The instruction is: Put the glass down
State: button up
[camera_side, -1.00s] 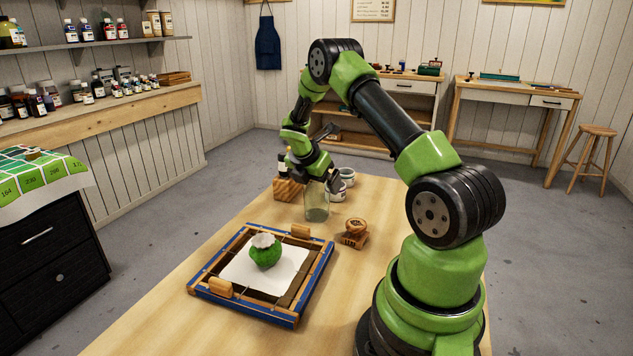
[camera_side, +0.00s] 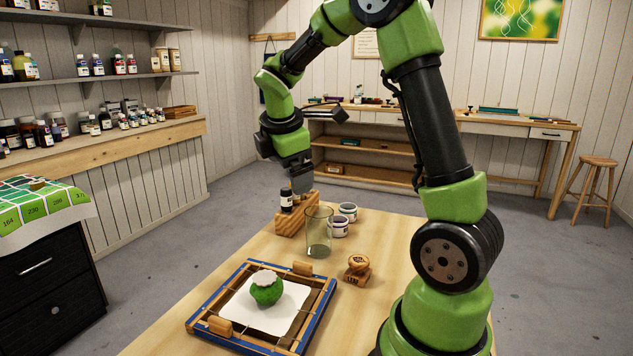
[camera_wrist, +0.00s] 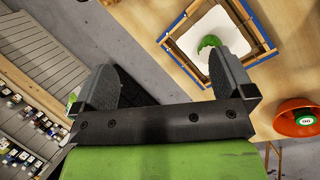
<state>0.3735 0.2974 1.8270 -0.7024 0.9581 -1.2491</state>
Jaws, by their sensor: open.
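The clear glass (camera_side: 319,232) stands upright on the wooden table, behind the blue-edged frame and beside the wooden block. My gripper (camera_side: 301,186) is above and a little left of the glass in the side view, apart from it. In the wrist view my gripper (camera_wrist: 168,80) has its two fingers spread wide with nothing between them. The glass does not clearly show in the wrist view.
A frame (camera_side: 325,307) with white cloth holds a green bundle (camera_side: 266,290). A wooden block (camera_side: 290,222) with a dark bottle (camera_side: 286,199), small jars (camera_side: 348,212) and a wooden stamp-like piece (camera_side: 357,268) stand near the glass.

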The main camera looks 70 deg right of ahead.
jog(key=s+a+r+m+t+y, duration=0.3)
jog(key=s+a+m, duration=0.4)
jog(key=a, duration=0.2)
jog(key=s+a+r+m+t+y, duration=0.3)
jog(key=s+a+m, duration=0.3)
jog(key=a, duration=0.4)
jog(key=shift+s+a+m, duration=0.25)
jog(key=shift+s+m, duration=0.15)
jog(key=shift+m, duration=0.2)
